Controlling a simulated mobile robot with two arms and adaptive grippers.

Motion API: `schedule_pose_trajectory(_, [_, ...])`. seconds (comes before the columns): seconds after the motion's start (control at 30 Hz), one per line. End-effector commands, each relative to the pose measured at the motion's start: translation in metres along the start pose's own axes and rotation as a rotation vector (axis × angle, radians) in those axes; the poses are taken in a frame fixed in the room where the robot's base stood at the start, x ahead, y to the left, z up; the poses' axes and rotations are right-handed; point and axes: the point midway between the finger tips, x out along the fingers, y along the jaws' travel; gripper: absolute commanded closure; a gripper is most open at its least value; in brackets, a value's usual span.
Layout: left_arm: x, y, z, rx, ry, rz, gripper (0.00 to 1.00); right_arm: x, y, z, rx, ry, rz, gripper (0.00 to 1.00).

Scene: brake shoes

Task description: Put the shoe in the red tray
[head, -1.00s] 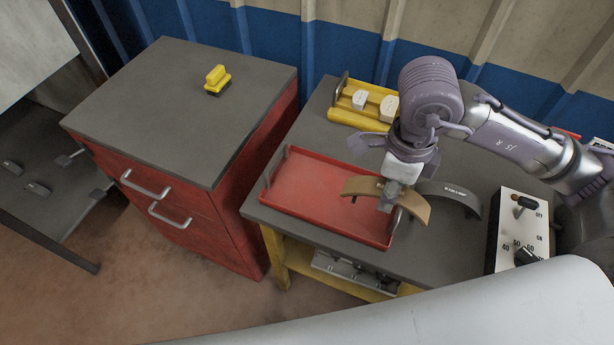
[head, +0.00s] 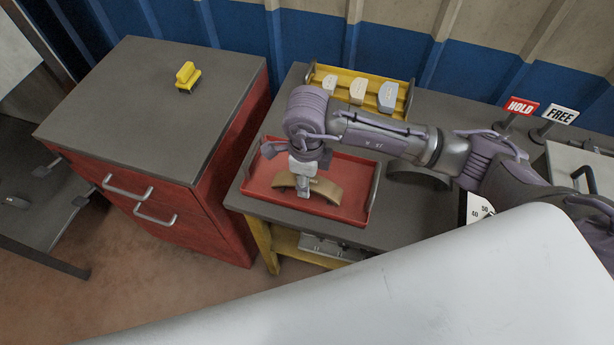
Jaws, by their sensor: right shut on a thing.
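The red tray (head: 345,209) lies on the grey workbench. A tan, curved brake shoe (head: 326,190) is over the left-middle part of the tray, inside its rim as seen from above. My right gripper (head: 303,190) points down and is shut on the shoe near its left part. I cannot tell whether the shoe touches the tray floor. My left gripper is not in view.
A yellow tray (head: 337,77) with several pale blocks sits behind the red tray. HOLD (head: 521,107) and FREE (head: 561,114) signs stand at right.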

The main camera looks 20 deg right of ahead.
Motion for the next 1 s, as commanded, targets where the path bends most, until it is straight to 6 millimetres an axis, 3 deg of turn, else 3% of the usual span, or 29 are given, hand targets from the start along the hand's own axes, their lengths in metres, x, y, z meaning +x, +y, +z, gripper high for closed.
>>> schedule_pose_trajectory(0.4, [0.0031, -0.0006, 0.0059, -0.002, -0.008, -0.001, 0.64, 0.0094, -0.0006, 0.0005, 0.000, -0.003, -0.002, 1.00])
schedule_pose_trajectory(0.43, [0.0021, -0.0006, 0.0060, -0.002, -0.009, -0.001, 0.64, 0.0089, -0.0003, 0.0001, 0.000, -0.001, -0.002, 0.56])
schedule_pose_trajectory(0.57, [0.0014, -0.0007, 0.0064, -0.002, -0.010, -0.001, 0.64, 0.0083, -0.0003, 0.0000, 0.000, -0.001, -0.001, 0.35])
schedule_pose_trajectory(1.0, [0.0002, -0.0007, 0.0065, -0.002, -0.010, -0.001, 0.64, -0.0005, -0.0010, 0.0006, 0.000, -0.003, -0.003, 0.34])
